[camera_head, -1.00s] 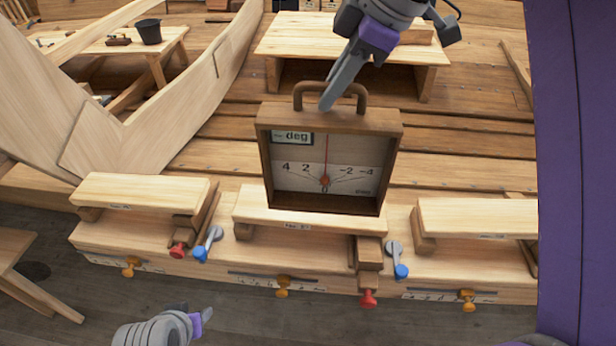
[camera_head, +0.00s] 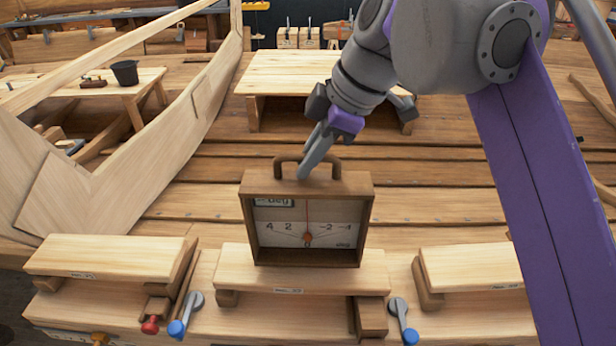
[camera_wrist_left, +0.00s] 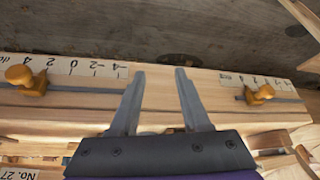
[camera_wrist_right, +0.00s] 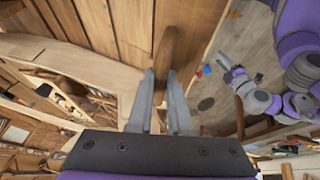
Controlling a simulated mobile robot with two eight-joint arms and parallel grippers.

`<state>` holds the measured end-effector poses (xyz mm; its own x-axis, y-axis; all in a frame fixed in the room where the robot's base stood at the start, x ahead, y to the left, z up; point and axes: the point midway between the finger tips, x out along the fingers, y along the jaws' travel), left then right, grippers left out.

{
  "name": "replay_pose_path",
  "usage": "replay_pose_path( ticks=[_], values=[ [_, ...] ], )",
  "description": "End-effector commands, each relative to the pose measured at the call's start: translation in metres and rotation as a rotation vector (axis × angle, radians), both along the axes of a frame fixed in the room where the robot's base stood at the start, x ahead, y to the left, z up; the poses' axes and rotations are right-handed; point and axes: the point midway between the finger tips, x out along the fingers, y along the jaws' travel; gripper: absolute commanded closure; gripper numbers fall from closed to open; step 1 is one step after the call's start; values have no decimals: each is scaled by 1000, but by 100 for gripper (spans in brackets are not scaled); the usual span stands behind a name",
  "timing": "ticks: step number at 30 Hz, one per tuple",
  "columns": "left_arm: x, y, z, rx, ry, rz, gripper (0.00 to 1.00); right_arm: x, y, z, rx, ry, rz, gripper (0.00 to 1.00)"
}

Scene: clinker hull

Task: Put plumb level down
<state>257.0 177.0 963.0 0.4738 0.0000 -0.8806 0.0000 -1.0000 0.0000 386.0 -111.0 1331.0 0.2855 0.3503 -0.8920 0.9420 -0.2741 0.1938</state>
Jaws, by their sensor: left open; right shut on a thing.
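The plumb level (camera_head: 253,225) is a brown wooden box with a pale dial, a small needle near zero and an arched handle (camera_head: 337,166) on top. It is upright at the middle wooden block (camera_head: 235,270), its lower edge over the block's top; I cannot tell whether it bears fully on it. My right gripper (camera_head: 303,174) is shut on the handle, which also shows between its fingers in the right wrist view (camera_wrist_right: 166,48). My left gripper (camera_wrist_left: 160,72) is open and empty, above the bench front with its scales and orange knobs; it is outside the head view.
Similar blocks stand left (camera_head: 110,255) and right (camera_head: 470,262) of the middle one. Blue-ended levers (camera_head: 178,328) and a red knob (camera_head: 150,326) sit between them. A low wooden table (camera_head: 290,75) stands behind. A curved hull timber (camera_head: 180,130) rises at left.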

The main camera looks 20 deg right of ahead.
Motion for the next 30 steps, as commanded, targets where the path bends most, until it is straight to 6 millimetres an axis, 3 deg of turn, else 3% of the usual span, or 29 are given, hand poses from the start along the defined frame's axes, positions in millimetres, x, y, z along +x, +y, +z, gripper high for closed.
replay_pose_path(
  ticks=[5,15,16,21,30],
  values=[
    [-4,0,-9,0,7,0,53,-1,0,-26,0,1,0,100],
    [-4,0,-9,0,7,0,53,0,0,-28,1,0,0,100],
    [-4,0,-9,0,7,0,53,0,0,-29,0,0,0,81],
    [-4,0,-9,0,7,0,53,0,0,-28,0,0,0,53],
    [-3,0,-8,0,6,0,53,0,0,-27,0,0,0,53]
  ],
)
